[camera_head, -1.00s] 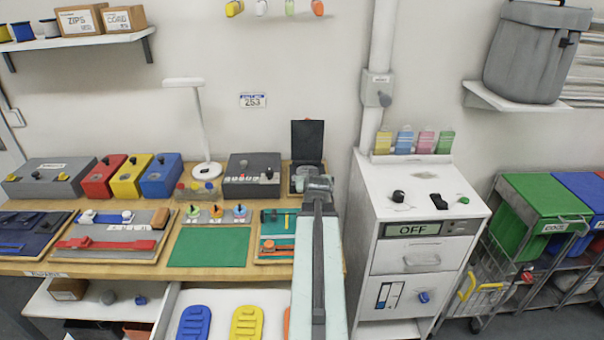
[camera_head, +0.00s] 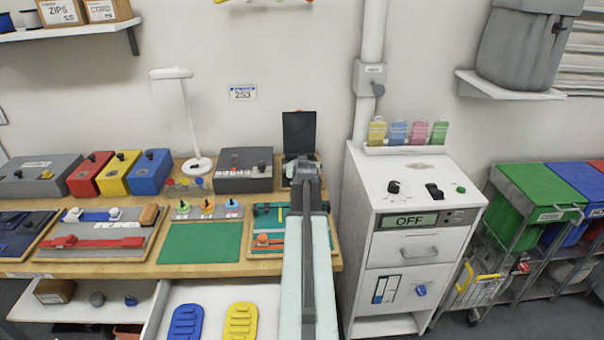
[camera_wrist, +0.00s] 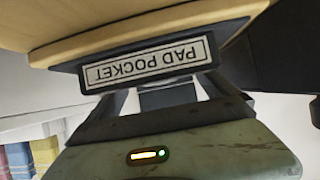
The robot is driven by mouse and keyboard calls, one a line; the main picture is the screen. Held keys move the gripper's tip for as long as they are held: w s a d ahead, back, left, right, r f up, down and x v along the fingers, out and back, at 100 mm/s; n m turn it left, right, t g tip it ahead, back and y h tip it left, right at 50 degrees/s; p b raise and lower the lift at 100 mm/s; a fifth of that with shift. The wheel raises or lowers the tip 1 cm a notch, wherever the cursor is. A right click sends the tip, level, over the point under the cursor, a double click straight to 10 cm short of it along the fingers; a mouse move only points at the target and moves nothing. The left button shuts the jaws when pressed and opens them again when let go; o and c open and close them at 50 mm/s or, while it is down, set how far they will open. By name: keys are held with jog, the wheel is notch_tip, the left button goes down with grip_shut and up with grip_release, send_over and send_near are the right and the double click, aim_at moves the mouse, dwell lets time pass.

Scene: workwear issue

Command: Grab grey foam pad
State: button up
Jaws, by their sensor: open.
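I cannot make out a grey foam pad for certain in either view. My gripper (camera_wrist: 160,95) shows in the wrist view, open, close to a black plate with an upside-down PAD POCKET label (camera_wrist: 148,63). A small grey piece shows between the fingers below the label; I cannot tell what it is. In the head view, my arm hides part of the bench's right end. A blue pad (camera_head: 187,322) and a yellow pad (camera_head: 241,321) lie in the white tray (camera_head: 270,292) below the bench.
The wooden bench (camera_head: 110,268) holds boxes, tool boards, a lamp (camera_head: 188,120) and a green mat (camera_head: 201,243). A white cabinet reading OFF (camera_head: 403,222) stands right of my arm. Green and blue bins (camera_head: 540,195) are farther right.

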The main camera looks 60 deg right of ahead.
jog(key=shift+r, duration=0.1)
jog(key=shift+c, duration=0.9)
jog(key=c, duration=1.3)
jog(key=shift+o, duration=0.2)
